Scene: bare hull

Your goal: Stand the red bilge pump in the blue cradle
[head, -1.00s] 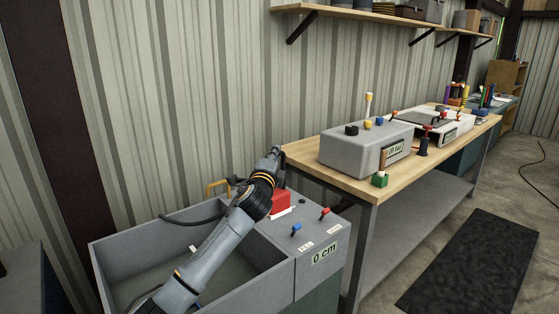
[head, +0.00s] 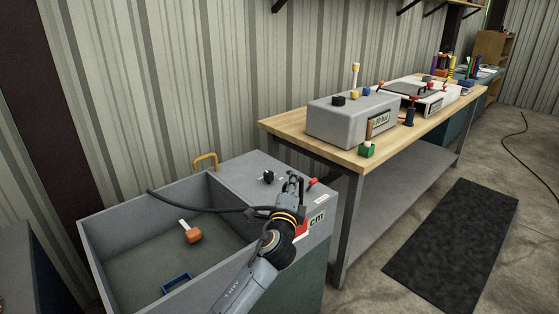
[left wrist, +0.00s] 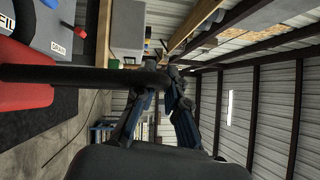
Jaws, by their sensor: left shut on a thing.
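My left gripper (head: 292,184) is over the right-hand ledge of the grey tank. It is shut on the red bilge pump (head: 301,229), which is partly hidden behind my wrist. In the left wrist view the fingers (left wrist: 165,75) close around a black bar or hose that runs to the pump's red body (left wrist: 22,90). The blue cradle (head: 177,282) is a small open frame on the tank floor, near the front wall, and it is empty. My right gripper is not in view.
The grey tank (head: 92,240) has raised walls. An orange float with a white handle (head: 193,235) lies on its floor behind the cradle. A black hose (head: 190,204) crosses over the tank towards my gripper. A wooden bench (head: 350,160) stands to the right.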

